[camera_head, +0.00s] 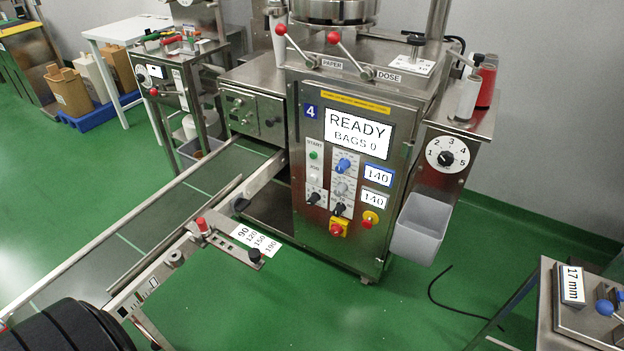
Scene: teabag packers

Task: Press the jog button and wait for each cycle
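The teabag packer (345,225), marked 4, stands in the middle. Its screen (357,133) reads READY, BAGS 0. On its front, the pale jog button (314,177) sits below the small JOG label, under the green START button (313,155). Nothing covers the jog button. Neither of my grippers is in view.
A conveyor with metal rails (150,245) runs from the packer to the lower left. A grey bin (419,228) hangs at the packer's right. A bench with a 17 mm block (572,285) stands lower right.

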